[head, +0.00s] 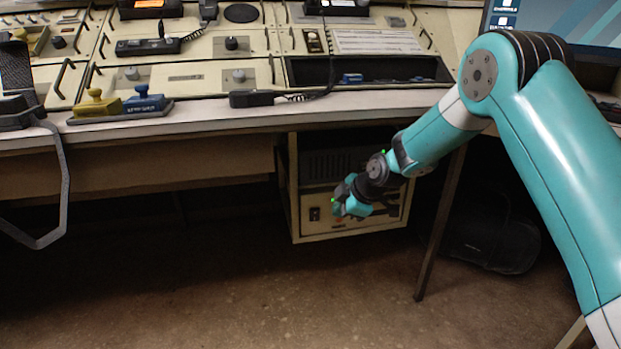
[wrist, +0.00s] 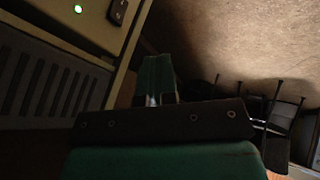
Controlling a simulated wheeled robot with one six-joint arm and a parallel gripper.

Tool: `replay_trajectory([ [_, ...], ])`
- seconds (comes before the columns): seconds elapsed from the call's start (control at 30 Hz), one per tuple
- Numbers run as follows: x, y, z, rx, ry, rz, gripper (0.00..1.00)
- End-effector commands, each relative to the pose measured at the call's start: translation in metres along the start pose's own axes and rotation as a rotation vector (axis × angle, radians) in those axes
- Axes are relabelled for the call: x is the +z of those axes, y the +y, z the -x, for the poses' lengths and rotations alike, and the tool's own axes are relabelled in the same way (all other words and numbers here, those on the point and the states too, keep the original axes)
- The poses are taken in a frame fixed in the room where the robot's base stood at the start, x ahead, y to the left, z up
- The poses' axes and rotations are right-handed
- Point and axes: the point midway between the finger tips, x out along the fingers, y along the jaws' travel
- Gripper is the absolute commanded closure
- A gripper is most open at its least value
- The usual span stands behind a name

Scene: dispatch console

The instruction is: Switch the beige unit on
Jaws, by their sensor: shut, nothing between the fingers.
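The beige unit (head: 297,226) hangs under the desk in the head view, with a dark slatted upper section and a pale lower panel. A black switch (head: 314,213) sits at the left of that panel. In the wrist view the same unit appears tilted at the upper left, with the switch (wrist: 118,12) near the top edge and a glowing green-white lamp (wrist: 78,9) beside it. Which way the switch is set is too small to tell. My gripper (head: 340,208) is in front of the panel, just right of the switch. Its fingers (wrist: 158,70) are shut and empty; contact with the panel cannot be told.
The desk edge (head: 220,118) runs above the unit, and a desk leg (head: 440,225) stands to its right. A dark rounded object (head: 490,240) lies on the floor further right. A strap (head: 60,195) hangs at the left. The floor in front is clear.

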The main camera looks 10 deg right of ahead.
Motion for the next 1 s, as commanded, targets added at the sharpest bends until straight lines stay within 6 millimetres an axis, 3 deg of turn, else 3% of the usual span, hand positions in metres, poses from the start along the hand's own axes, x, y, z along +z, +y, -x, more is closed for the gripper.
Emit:
replay_trajectory([
  [0.13, -0.057, -0.021, 0.076, -0.076, 0.007, -0.159, 1.00],
  [0.3, -0.110, -0.083, 0.172, -0.197, -0.035, -0.404, 1.00],
  [0.5, -0.138, -0.166, 0.262, -0.301, -0.128, -0.654, 1.00],
  [0.7, -0.141, -0.233, 0.316, -0.356, -0.221, -0.823, 1.00],
  [0.87, -0.135, -0.280, 0.348, -0.378, -0.294, -0.935, 1.00],
  [1.0, -0.152, -0.261, 0.379, -0.379, -0.297, -0.939, 1.00],
])
